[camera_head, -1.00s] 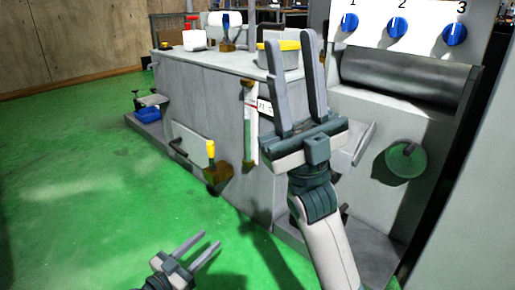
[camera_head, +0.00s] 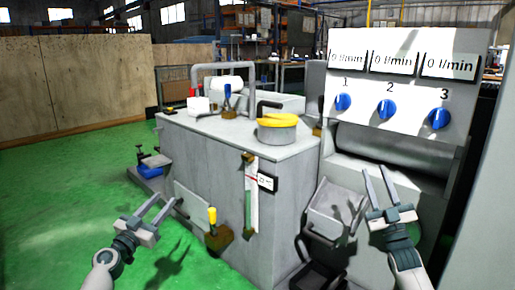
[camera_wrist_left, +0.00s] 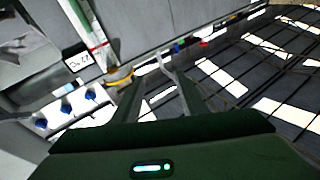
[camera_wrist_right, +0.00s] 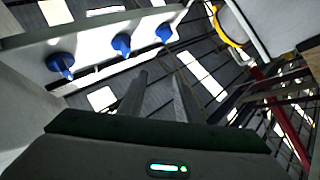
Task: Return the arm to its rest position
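My left gripper (camera_head: 155,215) is at the lower left of the head view, over the green floor and left of the machine. Its fingers are apart with nothing between them; they also show in the left wrist view (camera_wrist_left: 155,85). My right gripper (camera_head: 376,182) is at the lower right, in front of the panel with blue knobs. Its fingers are apart and empty, and they show in the right wrist view (camera_wrist_right: 160,88). Both grippers point up and away from me. Neither visibly touches anything.
The control panel (camera_head: 405,75) with three blue knobs stands at right. A grey tray (camera_head: 335,210) juts out left of my right gripper. Green floor (camera_head: 60,200) is free at left.

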